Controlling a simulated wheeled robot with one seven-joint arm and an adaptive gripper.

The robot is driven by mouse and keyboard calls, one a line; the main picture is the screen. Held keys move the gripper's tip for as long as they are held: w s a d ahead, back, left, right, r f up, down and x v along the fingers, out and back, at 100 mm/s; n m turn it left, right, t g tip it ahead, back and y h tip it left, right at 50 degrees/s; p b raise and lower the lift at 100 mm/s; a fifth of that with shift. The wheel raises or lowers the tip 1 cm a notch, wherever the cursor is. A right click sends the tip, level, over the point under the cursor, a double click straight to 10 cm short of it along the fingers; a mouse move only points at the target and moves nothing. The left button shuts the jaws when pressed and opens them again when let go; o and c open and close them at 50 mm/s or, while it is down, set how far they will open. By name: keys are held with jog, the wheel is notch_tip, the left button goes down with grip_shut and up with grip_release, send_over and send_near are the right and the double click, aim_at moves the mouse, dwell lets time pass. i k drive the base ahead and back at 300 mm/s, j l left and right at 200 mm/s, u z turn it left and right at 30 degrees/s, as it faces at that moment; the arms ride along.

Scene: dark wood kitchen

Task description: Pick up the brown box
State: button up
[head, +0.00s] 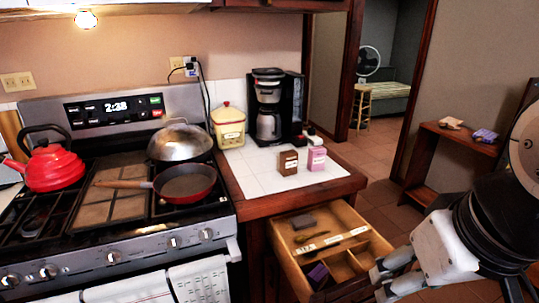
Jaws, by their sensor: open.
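The brown box (288,162) stands upright on the white tiled counter (245,178), close to the left of a pink box (317,159). A narrow gap seems to separate the two boxes. My gripper (379,284) is at the lower right, in front of the counter and beside the open drawer. Its fingers are apart and point left, with nothing seen between them. It is well away from the brown box, lower and to the right.
The open drawer (364,237) juts out below the counter and holds several small items. A coffee maker (268,110) and a yellow canister (229,126) stand behind the boxes. A red pan (186,184) sits on the stove at left. A wooden shelf (455,135) stands at right.

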aim_at(289, 159)
jog(key=i+j+u, duration=0.1)
jog(key=i, duration=0.35)
jog(key=i+j, duration=0.2)
jog(key=i, duration=0.25)
jog(key=i+j+u, duration=0.15)
jog(key=i, duration=0.3)
